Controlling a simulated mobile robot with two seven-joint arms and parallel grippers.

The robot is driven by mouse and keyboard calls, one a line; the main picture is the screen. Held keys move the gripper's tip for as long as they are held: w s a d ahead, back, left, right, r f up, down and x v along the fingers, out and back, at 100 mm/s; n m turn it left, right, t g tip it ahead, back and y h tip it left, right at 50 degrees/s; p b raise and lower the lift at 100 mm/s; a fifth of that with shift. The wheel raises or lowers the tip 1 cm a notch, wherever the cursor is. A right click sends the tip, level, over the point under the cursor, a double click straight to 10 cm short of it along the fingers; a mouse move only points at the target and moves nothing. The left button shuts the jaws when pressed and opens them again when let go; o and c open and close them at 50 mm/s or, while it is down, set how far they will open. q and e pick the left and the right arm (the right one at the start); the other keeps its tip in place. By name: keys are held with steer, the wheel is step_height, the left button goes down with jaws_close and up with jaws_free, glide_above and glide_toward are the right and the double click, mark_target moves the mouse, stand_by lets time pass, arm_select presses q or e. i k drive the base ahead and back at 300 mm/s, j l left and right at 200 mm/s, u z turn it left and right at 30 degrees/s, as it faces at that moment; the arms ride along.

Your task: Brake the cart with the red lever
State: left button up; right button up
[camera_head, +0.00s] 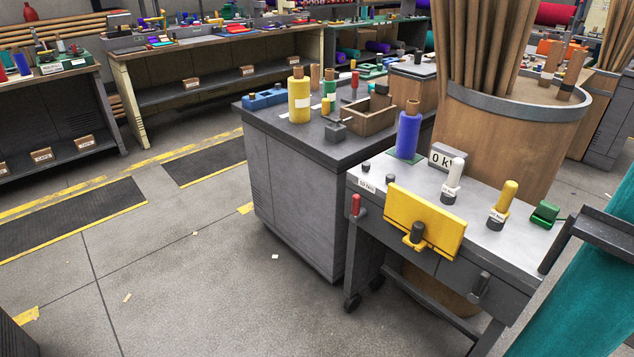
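The cart (400,187) stands right of centre, with a light grey top, dark legs and casters (352,301) showing at its left. The red lever (355,205) is a small red handle at the cart's left front corner, pointing up. A yellow panel (440,222) with a dark knob is on the cart's front, and a dark handle (480,285) sits lower right. A blue roll, white and yellow upright handles, a green block and a small sign reading "0 k" are on top. Neither of my grippers shows in this view.
A grey cabinet (292,200) with bottles and a wooden box stands just behind the cart's left. A wooden barrel (505,125) of tubes is behind it. A teal roll (585,290) and dark bar (600,232) crowd the right. The floor (200,280) at left is mostly open.

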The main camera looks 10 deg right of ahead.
mark_target(358, 213)
steer(key=i+j, duration=0.15)
steer(key=i, duration=0.2)
steer(key=i+j, duration=0.15)
steer(key=i, duration=0.2)
steer(key=i+j, duration=0.2)
steer(key=i, duration=0.2)
steer(key=i+j+z, duration=0.25)
steer(key=z, duration=0.15)
steer(key=i+j+z, duration=0.2)
steer(key=j+z, duration=0.15)
steer(key=i+j+z, duration=0.15)
steer(key=j+z, duration=0.2)
steer(key=j, duration=0.35)
steer(key=j+z, duration=0.35)
steer(key=j, duration=0.35)
steer(key=i, duration=0.05)
